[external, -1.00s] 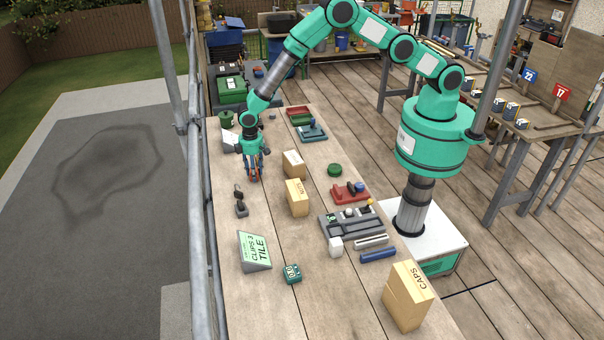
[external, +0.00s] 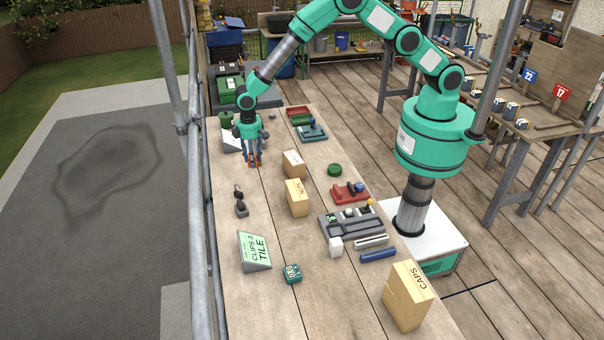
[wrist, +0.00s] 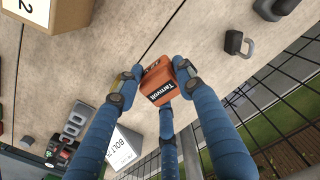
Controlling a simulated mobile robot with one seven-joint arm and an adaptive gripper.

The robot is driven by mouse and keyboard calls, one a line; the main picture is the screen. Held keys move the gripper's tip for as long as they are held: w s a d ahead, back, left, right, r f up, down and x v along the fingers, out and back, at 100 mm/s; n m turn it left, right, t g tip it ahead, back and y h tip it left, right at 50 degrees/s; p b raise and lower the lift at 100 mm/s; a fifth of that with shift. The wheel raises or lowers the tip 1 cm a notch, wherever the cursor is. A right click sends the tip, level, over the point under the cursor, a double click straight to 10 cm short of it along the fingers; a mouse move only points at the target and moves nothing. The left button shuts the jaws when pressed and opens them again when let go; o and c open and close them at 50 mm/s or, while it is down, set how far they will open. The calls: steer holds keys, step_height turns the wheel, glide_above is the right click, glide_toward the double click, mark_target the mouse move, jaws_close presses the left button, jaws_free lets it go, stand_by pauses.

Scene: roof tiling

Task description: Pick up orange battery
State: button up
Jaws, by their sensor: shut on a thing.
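The orange battery (wrist: 158,82) is a small block with a dark label, seen in the wrist view between the fingertips of my gripper (wrist: 157,84). My gripper has blue fingers and is shut on the battery, with fingertips touching it on its sides. In the external view my gripper (external: 253,160) points down over the far left part of the bench, and a bit of the orange battery (external: 254,165) shows at its tips. How far the battery is above the bench top is hard to tell.
On the wooden bench (external: 270,240), cardboard boxes (external: 293,164) (external: 297,198) stand to the right of my gripper. A dark padlock-like object (external: 240,201) lies nearer the camera, and a sign (external: 231,140) stands close on the left. A railing runs along the left edge.

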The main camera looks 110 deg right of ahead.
steer(key=shift+r, duration=1.3)
steer(key=shift+s, duration=0.1)
